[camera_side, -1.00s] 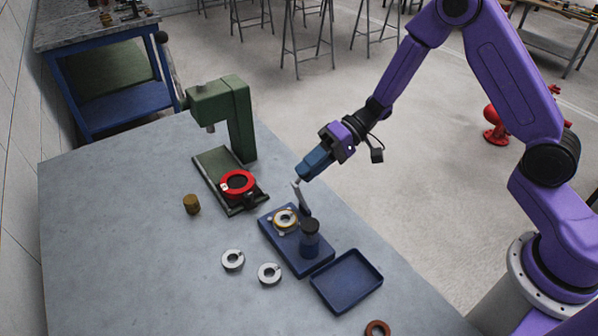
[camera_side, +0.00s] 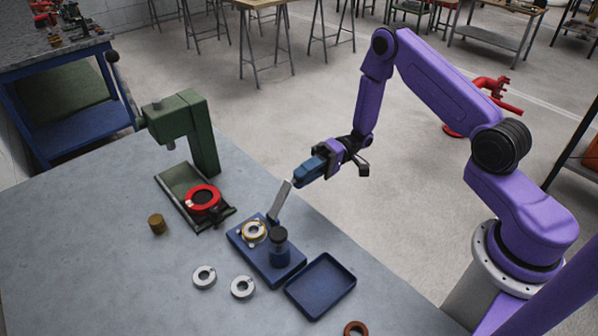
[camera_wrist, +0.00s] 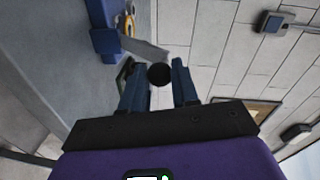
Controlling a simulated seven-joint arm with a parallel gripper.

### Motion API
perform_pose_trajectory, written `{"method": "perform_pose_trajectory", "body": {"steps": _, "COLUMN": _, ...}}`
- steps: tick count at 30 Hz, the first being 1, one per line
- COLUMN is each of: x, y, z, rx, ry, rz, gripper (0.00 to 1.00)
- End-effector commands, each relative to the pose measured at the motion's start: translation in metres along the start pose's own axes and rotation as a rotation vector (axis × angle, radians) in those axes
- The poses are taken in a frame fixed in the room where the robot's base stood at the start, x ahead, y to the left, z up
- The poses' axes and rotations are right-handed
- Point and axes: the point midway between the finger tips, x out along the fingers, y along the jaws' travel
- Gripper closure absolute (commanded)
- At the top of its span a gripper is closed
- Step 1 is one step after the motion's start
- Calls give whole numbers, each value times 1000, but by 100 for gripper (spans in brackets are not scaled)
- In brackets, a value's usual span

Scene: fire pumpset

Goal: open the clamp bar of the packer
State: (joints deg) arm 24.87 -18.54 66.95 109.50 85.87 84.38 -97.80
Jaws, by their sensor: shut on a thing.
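The packer is a blue base (camera_side: 270,262) on the grey table, carrying a white and yellow ring (camera_side: 254,232) and a dark-topped blue post (camera_side: 279,249). Its grey clamp bar (camera_side: 280,203) stands raised from the base's far edge and leans up and right, clear of the ring. My gripper (camera_side: 298,181) is shut on the bar's upper end. In the wrist view, the bar (camera_wrist: 146,49) runs up left to the base, and its black knob (camera_wrist: 159,74) sits between the fingers of my gripper (camera_wrist: 158,77).
A green press (camera_side: 196,130) with a red ring (camera_side: 203,199) stands left of the packer. A blue tray (camera_side: 320,286) is at its right. Two grey collars (camera_side: 204,277), a brass cylinder (camera_side: 157,224) and a rust-coloured ring (camera_side: 356,328) lie on the table.

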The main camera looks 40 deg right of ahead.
Motion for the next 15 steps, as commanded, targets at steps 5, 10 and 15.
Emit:
{"method": "perform_pose_trajectory", "body": {"steps": 5, "x": 4, "y": 10, "z": 5, "rx": 3, "ry": -19, "rz": 10, "gripper": 100}}
{"method": "perform_pose_trajectory", "body": {"steps": 10, "x": 3, "y": 12, "z": 6, "rx": 2, "ry": -20, "rz": 9, "gripper": 100}}
{"method": "perform_pose_trajectory", "body": {"steps": 15, "x": 3, "y": 13, "z": 6, "rx": 3, "ry": -21, "rz": 9, "gripper": 100}}
